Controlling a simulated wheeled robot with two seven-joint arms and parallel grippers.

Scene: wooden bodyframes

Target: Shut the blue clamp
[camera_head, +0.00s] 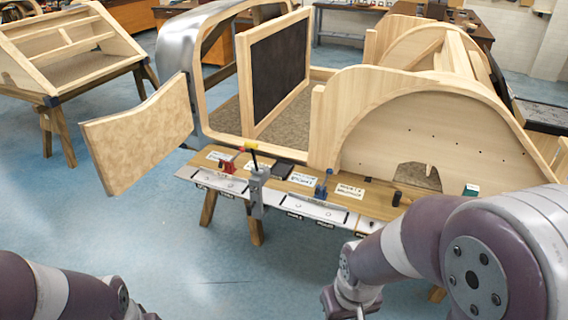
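The blue clamp (322,188) is small and sits on the wooden ledge in front of the bodyframe. Its handle seems to stand upright. My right arm comes in from the right, and my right gripper (350,303) is low at the bottom of the view, in front of and below the ledge, apart from the clamp. Its fingers are too small and partly cut off to read. My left gripper (140,312) only shows in part at the bottom edge, left of the ledge and far from the clamp.
A red clamp (228,165) and a grey clamp with a yellow-tipped handle (258,190) stand left along the ledge (378,205). A black cylinder (397,198) and a green-and-white box (471,190) are to the right. The wooden bodyframe (430,135) rises behind. The blue floor in front is open.

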